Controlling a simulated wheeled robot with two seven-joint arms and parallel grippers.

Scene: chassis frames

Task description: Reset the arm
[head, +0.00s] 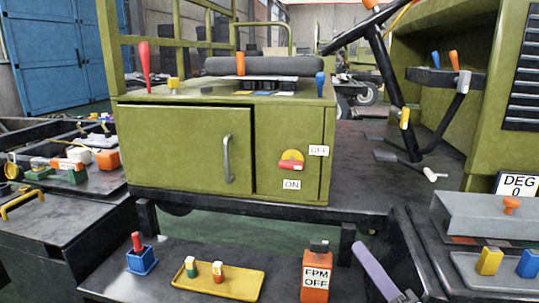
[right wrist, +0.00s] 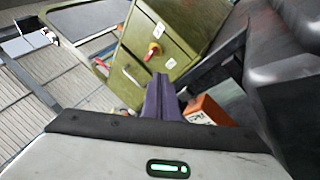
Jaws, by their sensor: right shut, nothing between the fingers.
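My right gripper (head: 358,248) shows at the lower right of the head view as slim purple fingers pointing up and left. In the right wrist view the purple fingers (right wrist: 160,80) lie together, shut with nothing between them. They are in front of the green cabinet (head: 185,145), to the right of the orange FPM OFF box (head: 315,277), and appear apart from both. The cabinet and its red and yellow switch (head: 291,160) also show in the right wrist view. My left gripper is not in view.
A yellow tray (head: 245,284) with two small pegs and a blue holder (head: 142,262) with a red peg stand on the low front shelf. Grey trays (head: 480,213) stand at the right. A dark bench (head: 45,225) with several parts is at the left.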

